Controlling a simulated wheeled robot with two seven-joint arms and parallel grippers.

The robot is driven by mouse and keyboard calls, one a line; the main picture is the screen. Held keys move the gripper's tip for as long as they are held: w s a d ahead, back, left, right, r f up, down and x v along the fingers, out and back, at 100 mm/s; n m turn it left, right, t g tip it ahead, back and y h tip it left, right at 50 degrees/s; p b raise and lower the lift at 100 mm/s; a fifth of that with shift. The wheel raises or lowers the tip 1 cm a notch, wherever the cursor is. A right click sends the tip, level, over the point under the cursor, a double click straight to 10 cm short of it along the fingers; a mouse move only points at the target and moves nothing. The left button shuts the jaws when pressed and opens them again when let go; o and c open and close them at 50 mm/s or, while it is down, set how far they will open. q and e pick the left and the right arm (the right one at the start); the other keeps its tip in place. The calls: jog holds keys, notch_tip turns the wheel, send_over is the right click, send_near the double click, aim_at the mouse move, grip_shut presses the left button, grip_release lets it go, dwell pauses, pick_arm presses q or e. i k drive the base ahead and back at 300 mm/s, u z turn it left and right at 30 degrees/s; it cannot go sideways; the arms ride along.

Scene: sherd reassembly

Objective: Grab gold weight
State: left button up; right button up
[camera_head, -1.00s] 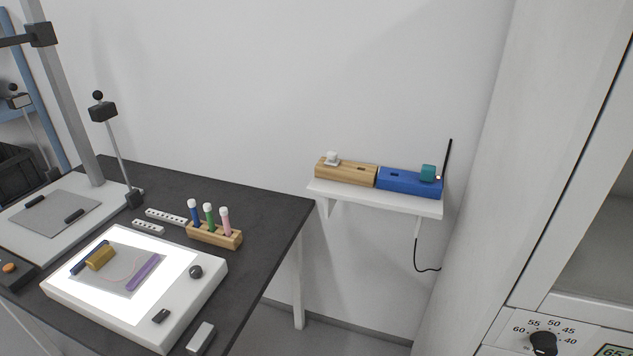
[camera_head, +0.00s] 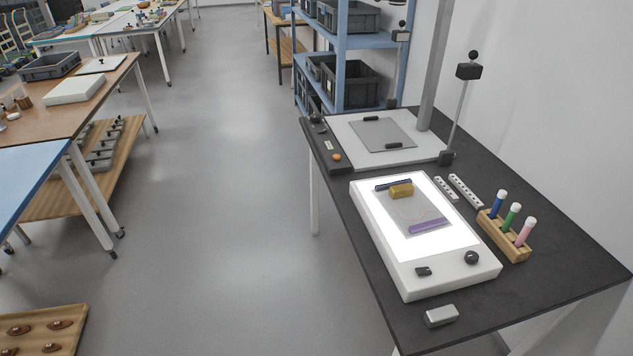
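The gold weight (camera_head: 401,191) is a small gold block. It lies near the far end of the lit panel of a white light box (camera_head: 452,285) on the dark table. It sits on a grey translucent sheet (camera_head: 416,211), close beside a dark blue bar (camera_head: 385,184). A purple bar (camera_head: 430,226) lies on the nearer part of the sheet. Neither of my grippers shows in the head view.
The dark table (camera_head: 569,264) also carries a wooden marker holder (camera_head: 504,236), a grey block (camera_head: 441,315) and a copy stand base (camera_head: 347,134). Blue shelving (camera_head: 341,67) stands behind. Open floor (camera_head: 231,220) lies left, before a brown table (camera_head: 100,80).

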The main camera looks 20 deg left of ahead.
aim_at(406, 189)
jog(key=u, duration=2.15)
jog(key=i, duration=1.8)
jog(key=z, duration=2.85)
